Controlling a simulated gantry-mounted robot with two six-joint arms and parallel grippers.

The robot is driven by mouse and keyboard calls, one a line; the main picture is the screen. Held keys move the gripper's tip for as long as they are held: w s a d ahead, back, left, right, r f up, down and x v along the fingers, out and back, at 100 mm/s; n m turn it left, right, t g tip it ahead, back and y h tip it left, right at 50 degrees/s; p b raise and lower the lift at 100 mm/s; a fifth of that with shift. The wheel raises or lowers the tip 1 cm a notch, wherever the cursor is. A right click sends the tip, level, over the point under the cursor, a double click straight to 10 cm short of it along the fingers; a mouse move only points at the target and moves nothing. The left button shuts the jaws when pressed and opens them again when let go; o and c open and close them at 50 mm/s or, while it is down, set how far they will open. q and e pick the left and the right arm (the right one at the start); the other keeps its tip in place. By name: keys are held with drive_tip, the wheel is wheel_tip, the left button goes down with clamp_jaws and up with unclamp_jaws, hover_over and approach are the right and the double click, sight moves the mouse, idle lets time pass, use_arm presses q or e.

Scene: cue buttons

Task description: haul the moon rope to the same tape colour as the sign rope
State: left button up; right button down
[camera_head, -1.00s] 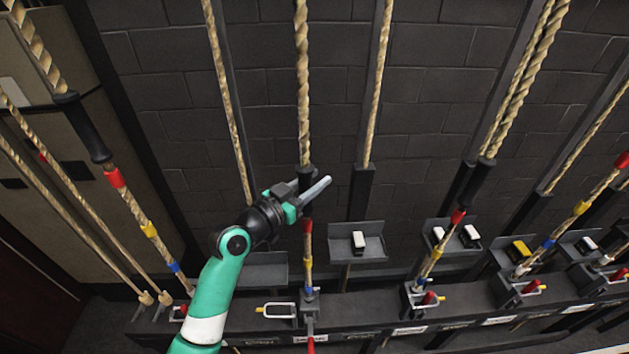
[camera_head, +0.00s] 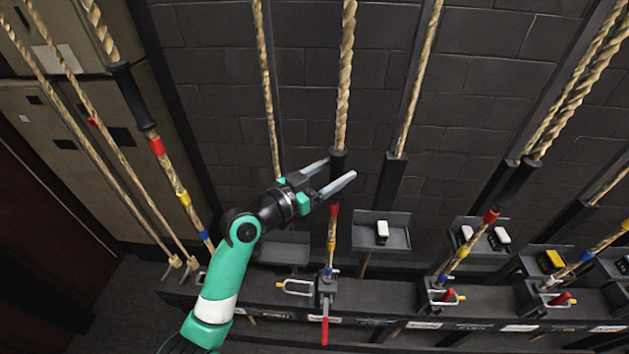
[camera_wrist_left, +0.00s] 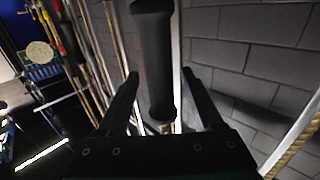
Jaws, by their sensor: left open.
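My left gripper (camera_head: 341,168) is open, with its fingers on either side of the black sleeve (camera_head: 338,160) on the middle rope (camera_head: 347,80). The left wrist view shows the sleeve (camera_wrist_left: 153,60) upright between the spread fingers, not visibly squeezed. Below the sleeve this rope has red (camera_head: 334,210), yellow and blue tape. Other taped ropes hang at the left (camera_head: 168,170) and right (camera_head: 475,235), with red, yellow and blue bands. Labels on the rail are too small to read, so I cannot tell which rope is moon or sign. My right gripper is out of view.
A dark rail (camera_head: 390,310) runs along the bottom with rope locks; the middle lock's red handle (camera_head: 325,330) hangs down. Small trays behind it hold white blocks (camera_head: 382,231) and a yellow one (camera_head: 550,261). A brick wall stands close behind the ropes.

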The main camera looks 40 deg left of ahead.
use_arm(q)
drive_tip(key=s+a, duration=0.1)
drive_tip(key=s, duration=0.6)
drive_tip(key=shift+s+a, duration=0.2)
drive_tip(key=shift+s, duration=0.1)
idle(0.3)
